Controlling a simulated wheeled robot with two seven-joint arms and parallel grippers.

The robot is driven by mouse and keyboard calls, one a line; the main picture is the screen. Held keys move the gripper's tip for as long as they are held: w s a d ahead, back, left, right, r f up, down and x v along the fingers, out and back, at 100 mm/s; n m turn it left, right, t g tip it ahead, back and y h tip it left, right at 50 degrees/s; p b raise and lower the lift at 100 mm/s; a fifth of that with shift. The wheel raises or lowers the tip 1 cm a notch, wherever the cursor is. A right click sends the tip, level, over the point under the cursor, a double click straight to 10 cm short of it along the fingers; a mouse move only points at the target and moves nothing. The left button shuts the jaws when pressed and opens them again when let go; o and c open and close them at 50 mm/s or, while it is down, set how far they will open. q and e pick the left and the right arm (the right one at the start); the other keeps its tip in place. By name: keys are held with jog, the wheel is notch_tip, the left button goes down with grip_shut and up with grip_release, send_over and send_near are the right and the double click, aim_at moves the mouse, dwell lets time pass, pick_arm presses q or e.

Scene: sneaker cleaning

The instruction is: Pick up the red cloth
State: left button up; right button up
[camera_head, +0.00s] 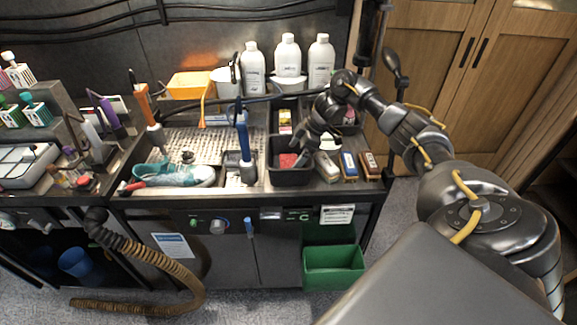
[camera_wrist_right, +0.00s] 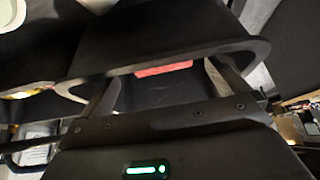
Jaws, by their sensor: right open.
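The red cloth (camera_head: 288,160) lies in a black bin (camera_head: 291,178) on the bench; only a small patch of it shows. My right gripper (camera_head: 305,157) is at the right side of this bin, pointing down, close to the cloth. In the right wrist view the red cloth (camera_wrist_right: 163,69) shows as a narrow strip past the bin's dark rim, between the open fingers of my right gripper (camera_wrist_right: 165,88). Nothing is held in it. Most of the cloth is hidden. My left gripper is not in view.
A teal sneaker (camera_head: 172,175) lies in the wash area. White bottles (camera_head: 288,60) stand behind, and a green bin (camera_head: 333,268) hangs below the bench front.

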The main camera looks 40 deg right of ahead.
aim_at(289, 162)
jog(key=shift+a+f+p, duration=0.25)
jog(key=shift+f+p, duration=0.05)
jog(key=shift+p, duration=0.2)
jog(key=p+x, duration=0.1)
jog(key=x, duration=0.3)
jog(key=shift+w+d+f, duration=0.15)
jog(key=shift+w+f, duration=0.05)
jog(key=shift+s, duration=0.1)
jog(key=shift+c, duration=0.4)
jog(key=c, duration=0.6)
notch_tip(289, 162, up, 9)
jog(key=shift+r+b, duration=0.1)
jog(key=shift+b, duration=0.5)
jog(key=shift+r, duration=0.45)
